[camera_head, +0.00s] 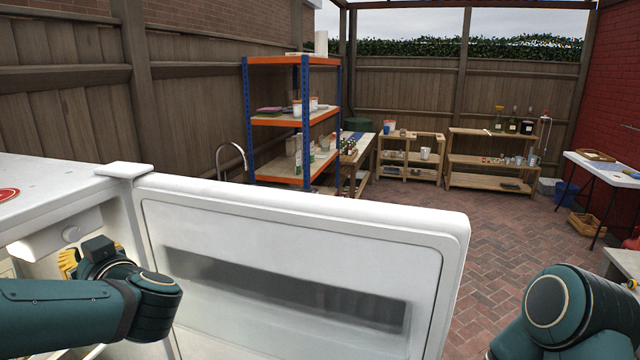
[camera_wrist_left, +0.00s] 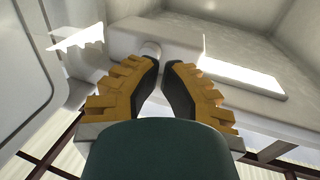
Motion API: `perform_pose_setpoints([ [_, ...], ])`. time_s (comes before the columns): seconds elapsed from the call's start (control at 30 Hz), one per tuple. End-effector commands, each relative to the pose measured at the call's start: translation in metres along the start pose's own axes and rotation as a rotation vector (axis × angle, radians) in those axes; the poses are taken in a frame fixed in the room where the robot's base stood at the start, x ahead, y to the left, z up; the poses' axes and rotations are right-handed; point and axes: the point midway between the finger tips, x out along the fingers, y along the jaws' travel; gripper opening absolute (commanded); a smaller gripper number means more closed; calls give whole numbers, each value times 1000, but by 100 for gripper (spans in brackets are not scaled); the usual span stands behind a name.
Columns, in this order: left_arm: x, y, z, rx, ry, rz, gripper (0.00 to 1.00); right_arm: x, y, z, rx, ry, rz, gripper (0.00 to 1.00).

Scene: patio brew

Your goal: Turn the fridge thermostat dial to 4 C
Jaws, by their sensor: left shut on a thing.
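The fridge (camera_head: 60,190) is white and its door (camera_head: 300,215) stands open towards the right. Inside, under the top, is a white thermostat housing (camera_head: 48,240) with a small round dial (camera_head: 70,234). My left gripper (camera_head: 70,262) reaches into the fridge at the dial, with its yellow fingers partly hidden by my wrist. In the left wrist view, my left gripper's dark fingertips (camera_wrist_left: 165,65) are closed in on the pale dial (camera_wrist_left: 151,49). The dial's markings and setting cannot be read.
The open door lies close to the right of my left arm. A blue and orange shelf rack (camera_head: 305,120), a low wooden shelf (camera_head: 490,165) and a white table (camera_head: 600,168) stand farther back. The brick floor (camera_head: 500,235) between is mostly clear.

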Motion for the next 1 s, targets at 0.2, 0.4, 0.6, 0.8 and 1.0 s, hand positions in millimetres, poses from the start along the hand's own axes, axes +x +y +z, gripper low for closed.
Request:
perform_pose_setpoints([
  [0.2, 27, -8, 0, 2, 0, -4, 0, 5, 2, 1, 0, 0, 2, 0],
  [0.4, 44, -11, -1, 1, 0, -1, 0, -1, 0, 0, 0, 0, 0, 0],
  [0.6, 50, -14, 0, 1, 0, -2, 0, -2, -1, 0, 0, 0, 0, 0],
  [0.8, 51, -14, 0, 0, 0, -4, 0, -1, 0, 0, 0, 0, 0, 0],
  [1.0, 52, -15, 0, 0, 1, -6, 0, -2, -1, 0, 0, 0, 0, 0],
])
